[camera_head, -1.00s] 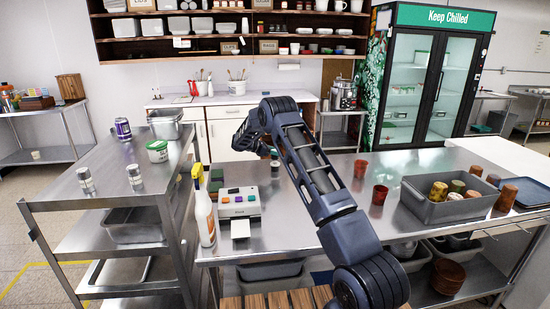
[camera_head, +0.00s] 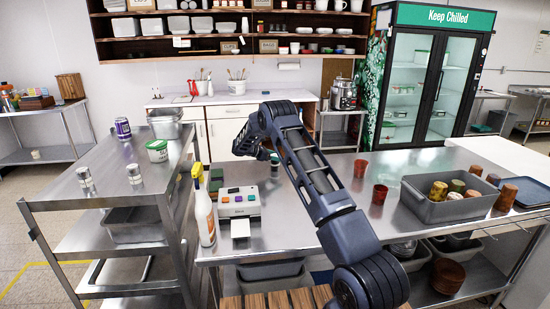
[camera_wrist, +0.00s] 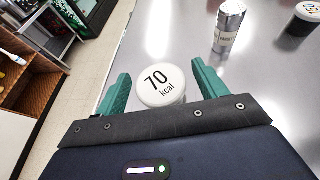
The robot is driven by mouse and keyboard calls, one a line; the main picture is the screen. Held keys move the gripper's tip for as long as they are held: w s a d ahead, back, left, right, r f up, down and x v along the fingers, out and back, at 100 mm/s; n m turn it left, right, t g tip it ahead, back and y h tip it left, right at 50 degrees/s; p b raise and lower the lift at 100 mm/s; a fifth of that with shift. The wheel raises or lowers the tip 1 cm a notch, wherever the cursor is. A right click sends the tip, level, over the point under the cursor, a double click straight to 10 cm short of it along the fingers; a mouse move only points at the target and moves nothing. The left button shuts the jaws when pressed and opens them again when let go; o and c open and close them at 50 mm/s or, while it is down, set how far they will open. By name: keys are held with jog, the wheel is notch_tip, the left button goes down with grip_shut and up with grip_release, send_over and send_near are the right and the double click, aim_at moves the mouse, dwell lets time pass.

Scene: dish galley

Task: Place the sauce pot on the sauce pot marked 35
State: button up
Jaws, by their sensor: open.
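A sauce pot (camera_wrist: 160,86) with a round white lid reading "70 kcal" is in the wrist view, between the green fingers of my gripper (camera_wrist: 160,71). The fingers stand apart on either side of the lid. I cannot tell whether they touch the pot. A second, dark pot with a white lid (camera_wrist: 308,12) stands at the top right of the wrist view, partly cut off, and its marking is too small to read surely. In the head view only a green fingertip (camera_head: 275,158) shows past my arm. My arm hides much there.
A silver shaker (camera_wrist: 229,25) stands between the two pots on the steel top. In the head view, a spray bottle (camera_head: 204,212) and a coloured-button device (camera_head: 239,203) stand on the counter. A grey bin (camera_head: 448,208) holds several cups. Red cups (camera_head: 380,194) stand nearby.

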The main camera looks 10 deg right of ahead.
jog(key=v, duration=1.2)
jog(key=s+d+r+m+g+y, duration=0.1)
jog(key=s+d+r+m+y, duration=0.15)
jog(key=s+d+r, duration=0.4)
jog(key=s+d+r+m+y, duration=0.2)
jog(key=s+d+r+m, duration=0.2)
jog(key=s+r, duration=0.6)
jog(key=s+d+r+m+g+y, duration=0.1)
jog(key=s+d+r+m+y, duration=0.15)
jog(key=s+d+r, duration=0.5)
jog(key=s+d+r+m+t+y, duration=0.1)
jog(key=s+r+m+y, duration=0.15)
jog(key=s, duration=0.85)
jog(key=s+d+r+m+t+y, duration=0.1)
jog(key=s+m, duration=0.2)
jog(key=s, duration=0.8)
jog(key=s+f+m+t+y, duration=0.1)
jog(key=s+f+m, duration=0.1)
jog(key=s, duration=0.7)
jog(key=s+a+f+m+t+y, duration=0.1)
jog(key=s+f+m, duration=0.2)
jog(key=s, duration=0.6)
jog(key=shift+f+m+y, duration=0.25)
jog(key=shift+m+y, duration=0.1)
